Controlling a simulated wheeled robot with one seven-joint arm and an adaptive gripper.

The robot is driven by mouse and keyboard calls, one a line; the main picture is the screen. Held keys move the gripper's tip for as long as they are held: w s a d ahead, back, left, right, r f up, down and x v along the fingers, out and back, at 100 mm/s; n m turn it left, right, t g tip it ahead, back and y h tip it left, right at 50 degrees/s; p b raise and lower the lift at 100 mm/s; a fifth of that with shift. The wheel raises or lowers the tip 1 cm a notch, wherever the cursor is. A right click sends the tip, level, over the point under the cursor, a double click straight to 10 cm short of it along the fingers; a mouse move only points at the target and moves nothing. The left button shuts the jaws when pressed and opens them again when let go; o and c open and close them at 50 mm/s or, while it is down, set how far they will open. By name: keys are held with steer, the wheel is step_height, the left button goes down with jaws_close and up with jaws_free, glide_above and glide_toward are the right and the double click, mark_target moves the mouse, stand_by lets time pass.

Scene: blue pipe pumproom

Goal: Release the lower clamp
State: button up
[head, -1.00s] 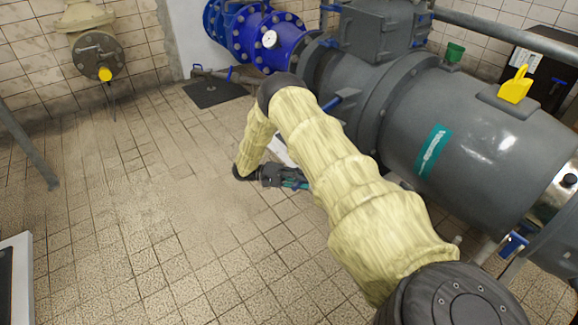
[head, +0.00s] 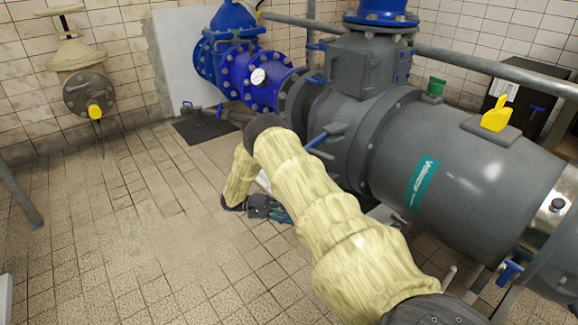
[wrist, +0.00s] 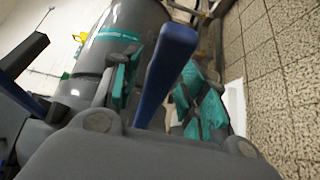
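In the wrist view, a blue clamp lever (wrist: 168,65) stands between the teal-padded fingers of my gripper (wrist: 165,95). The fingers are apart, one on each side of the lever. I cannot tell whether either pad touches it. In the head view, my gripper (head: 275,212) is low beside the grey vessel (head: 455,160), near the floor. My arm hides the lower clamp there. An upper blue clamp lever (head: 325,135) sticks out from the vessel's flange above my arm.
Blue flanged piping (head: 240,80) with a gauge joins the vessel's far end. Another blue lever (head: 510,271) is at the right. The tiled floor (head: 130,230) at the left is clear.

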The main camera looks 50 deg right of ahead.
stand_by(0.3)
steer(key=v, duration=1.1)
steer(key=shift+w+a, duration=0.15)
steer(key=shift+w, duration=0.2)
stand_by(0.3)
steer(key=shift+f, duration=0.1)
stand_by(0.5)
